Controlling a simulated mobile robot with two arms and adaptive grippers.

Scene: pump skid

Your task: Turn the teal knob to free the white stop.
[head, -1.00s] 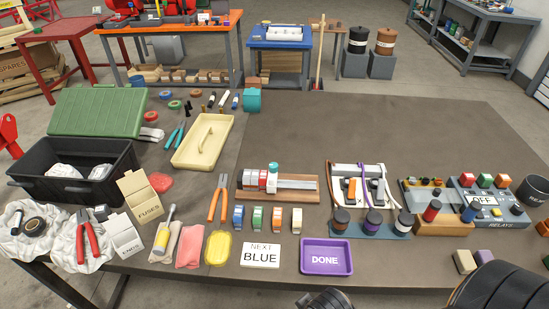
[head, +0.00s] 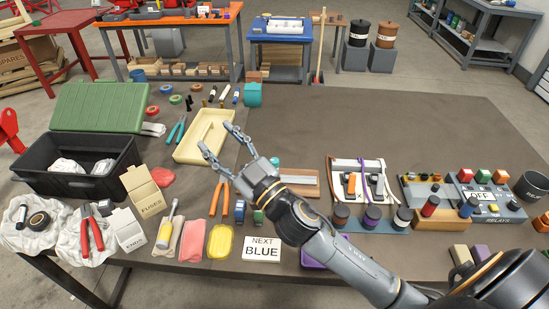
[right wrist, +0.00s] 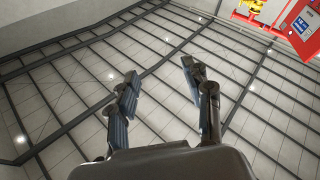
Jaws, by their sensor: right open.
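My right gripper (head: 213,135) is open and empty, held up over the left part of the bench, its fingers pointing to the upper left. In the right wrist view its two spread fingers (right wrist: 160,72) show against the ceiling, with nothing between them. A small teal spot, likely the top of the teal knob (head: 275,161), shows just behind my gripper's body. The knob's rail on its wooden board (head: 304,180) is partly covered by my right arm. The white stop is hidden behind the gripper. My left gripper is not in view.
A sign reading NEXT BLUE (head: 262,249) stands at the front edge. A cream tray (head: 187,151) lies behind the fingers. The cable panel (head: 342,168) is to the right. The back right of the bench is clear.

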